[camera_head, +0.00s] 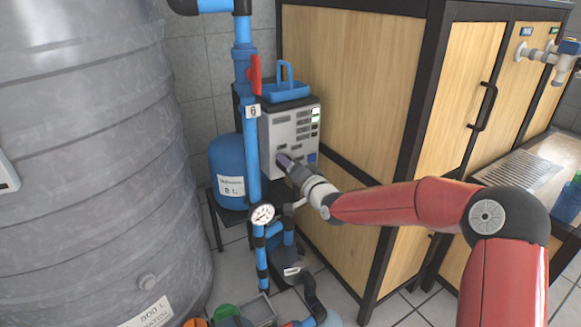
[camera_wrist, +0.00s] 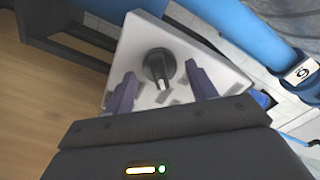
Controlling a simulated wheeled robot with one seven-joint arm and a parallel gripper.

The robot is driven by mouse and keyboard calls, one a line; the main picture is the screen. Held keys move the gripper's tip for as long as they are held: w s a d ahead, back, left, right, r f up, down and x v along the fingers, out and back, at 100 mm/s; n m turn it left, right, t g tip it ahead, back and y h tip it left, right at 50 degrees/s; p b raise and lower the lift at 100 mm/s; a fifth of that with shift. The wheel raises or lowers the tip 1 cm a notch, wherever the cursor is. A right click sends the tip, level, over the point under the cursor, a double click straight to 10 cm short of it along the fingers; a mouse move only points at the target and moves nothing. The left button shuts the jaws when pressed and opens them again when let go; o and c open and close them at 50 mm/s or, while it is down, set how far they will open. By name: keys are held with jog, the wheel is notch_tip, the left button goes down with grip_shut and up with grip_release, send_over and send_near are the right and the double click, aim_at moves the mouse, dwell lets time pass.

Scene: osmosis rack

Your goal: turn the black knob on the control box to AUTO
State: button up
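The control box (camera_head: 277,128) is a light grey box against the wooden cabinet, with small labels and indicators on its front. In the wrist view its pale face (camera_wrist: 185,38) shows tilted, with the round black knob (camera_wrist: 158,66) near the middle. The knob has a raised grip bar with a pale end. My gripper (camera_wrist: 161,92) is open, with one purple-grey finger on each side of the knob and visible gaps between. In the head view my gripper (camera_head: 285,162) is at the lower front of the box and hides the knob. The knob's AUTO marking is not readable.
A vertical blue pipe (camera_head: 251,150) with a red-handled valve (camera_head: 254,75) runs just left of the box. A pressure gauge (camera_head: 262,214) and pump (camera_head: 290,265) sit below. A blue tank (camera_head: 228,170) and large grey tank (camera_head: 90,170) stand left. The wooden cabinet (camera_head: 350,85) is behind.

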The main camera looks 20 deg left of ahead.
jog(key=shift+o, duration=0.2)
jog(key=v, duration=0.7)
jog(key=shift+s+d, duration=0.25)
jog(key=shift+d, duration=0.05)
jog(key=s+d+r+n+g+h+p, duration=0.1)
jog(key=s+d+r+h, duration=0.1)
jog(key=s+d+h, duration=0.65)
jog(key=s+d+r+n+g+h+p, duration=0.1)
jog(key=s+d+r+h, duration=0.2)
jog(key=d, duration=1.1)
jog(key=s+d+g, duration=0.1)
jog(key=s+d, duration=0.2)
jog(key=s, duration=0.4)
jog(key=s+d+m+g+h, duration=0.1)
jog(key=s+d, duration=0.3)
jog(key=s, duration=0.3)
jog(key=s+d+r+g+h+p, duration=0.1)
jog(key=s+d+g, duration=0.1)
jog(key=s+d, duration=0.2)
jog(key=s, duration=0.3)
jog(key=shift+m, duration=0.4)
